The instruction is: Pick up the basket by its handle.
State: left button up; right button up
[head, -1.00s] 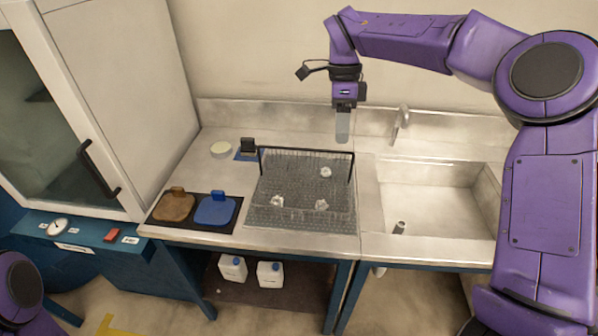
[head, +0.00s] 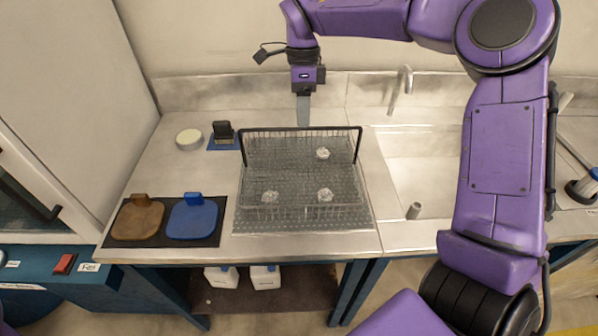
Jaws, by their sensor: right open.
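The wire basket (head: 300,211) sits on a perforated mat on the steel counter, left of the sink. Its dark handle (head: 300,128) stands upright as an arch across the basket. Several small whitish crumpled pieces (head: 323,153) lie in the basket. My right gripper (head: 303,112) points down above and just behind the handle, around its middle in the picture. Its fingers look apart from the handle, but the exact gap is hard to judge. It holds nothing visible. My left gripper is out of view.
The sink (head: 420,165) with its faucet (head: 401,88) lies right of the basket. A brown paddle (head: 138,219) and a blue paddle (head: 193,218) lie on a dark mat at left. A round white dish (head: 189,138) and a small black item (head: 223,131) stand behind them.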

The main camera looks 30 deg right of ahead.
jog(key=f, duration=0.2)
jog(key=f+p, duration=0.1)
jog(key=f, duration=0.1)
jog(key=a+f, duration=0.1)
jog(key=f, duration=0.1)
jog(key=shift+s+p, duration=0.25)
jog(key=shift+p, duration=0.05)
jog(key=shift+f, duration=0.3)
grip_shut()
dwell(0.7)
